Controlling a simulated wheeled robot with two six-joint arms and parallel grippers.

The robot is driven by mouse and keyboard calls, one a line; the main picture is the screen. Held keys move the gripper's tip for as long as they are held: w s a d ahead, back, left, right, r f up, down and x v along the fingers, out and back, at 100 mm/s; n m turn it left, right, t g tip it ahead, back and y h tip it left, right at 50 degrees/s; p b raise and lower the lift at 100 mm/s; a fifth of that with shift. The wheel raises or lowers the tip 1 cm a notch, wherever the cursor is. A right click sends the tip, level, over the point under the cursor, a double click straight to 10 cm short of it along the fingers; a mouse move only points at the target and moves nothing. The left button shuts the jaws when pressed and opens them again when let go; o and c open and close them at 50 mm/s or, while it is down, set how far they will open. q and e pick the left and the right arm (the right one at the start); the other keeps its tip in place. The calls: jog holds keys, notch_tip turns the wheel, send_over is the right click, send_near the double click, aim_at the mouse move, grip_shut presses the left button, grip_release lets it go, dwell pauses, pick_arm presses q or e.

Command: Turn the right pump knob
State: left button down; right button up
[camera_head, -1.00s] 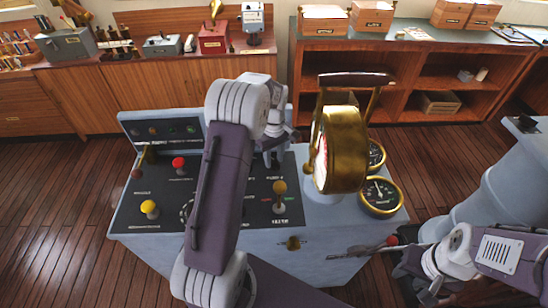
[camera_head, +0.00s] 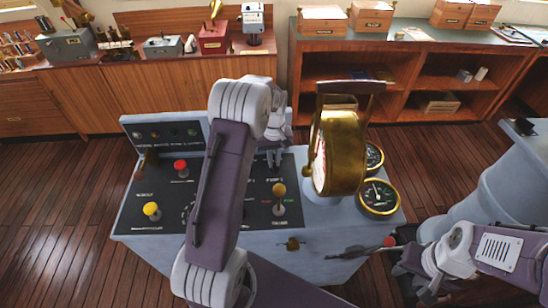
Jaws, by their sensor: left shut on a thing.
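The control console (camera_head: 225,245) stands in front of me, with a dark panel of knobs and levers. My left arm reaches over it. My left gripper (camera_head: 275,157) points down at the back right of the panel, just above a pump label, and is shut on the right pump knob. The knob is hidden by the fingers and wrist. The left part of the pump row is hidden behind my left arm. My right gripper (camera_head: 345,254) is low at the console's front right, clear of the knobs; its jaw gap cannot be made out.
A brass telegraph (camera_head: 340,150) with a dark handle stands right of my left gripper, with gauges (camera_head: 379,196) beside it. Red (camera_head: 180,165) and yellow (camera_head: 151,209) knobs are at left.

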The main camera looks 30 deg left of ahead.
aim_at(274, 163)
pick_arm(q)
jog(key=m+p, duration=0.1)
jog(key=m, duration=0.3)
jog(key=shift+r+p, duration=0.15)
jog(key=shift+p, duration=0.2)
jog(key=shift+m+p, duration=0.45)
jog(key=shift+m, duration=1.35)
jog(key=shift+w+m, duration=0.1)
jog(key=shift+m, duration=0.2)
jog(key=c, duration=1.5)
grip_release()
jog(key=shift+o, duration=0.2)
notch_tip(274, 163, up, 9)
jog(key=shift+b, duration=0.45)
